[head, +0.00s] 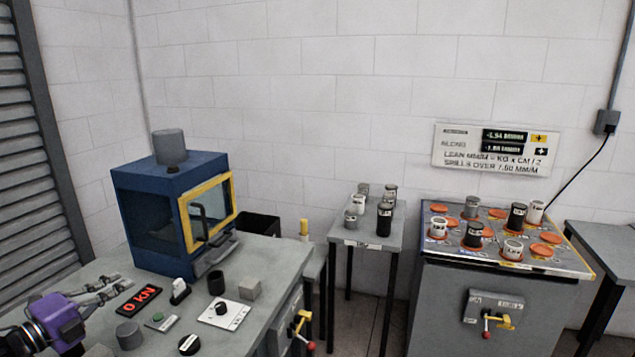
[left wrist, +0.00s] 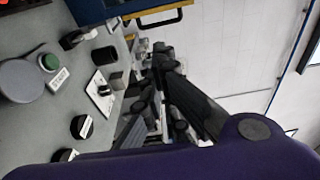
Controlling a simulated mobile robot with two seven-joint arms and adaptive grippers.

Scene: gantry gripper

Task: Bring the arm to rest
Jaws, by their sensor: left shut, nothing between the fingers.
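My left arm comes in at the lower left of the head view, with a purple wrist part. My left gripper (head: 118,286) is shut and empty, held over the left part of the grey bench (head: 275,262). In the left wrist view its dark fingers (left wrist: 163,68) reach up from the purple housing. My right gripper is in neither view.
Near the gripper are a red "0 kN" display (head: 139,299), a green button (head: 158,316), a dark cup (head: 216,283) and a grey block (head: 250,289). A blue cabinet (head: 150,217) stands behind. Weights stand on a small table (head: 345,236) and a panel (head: 470,252) further right.

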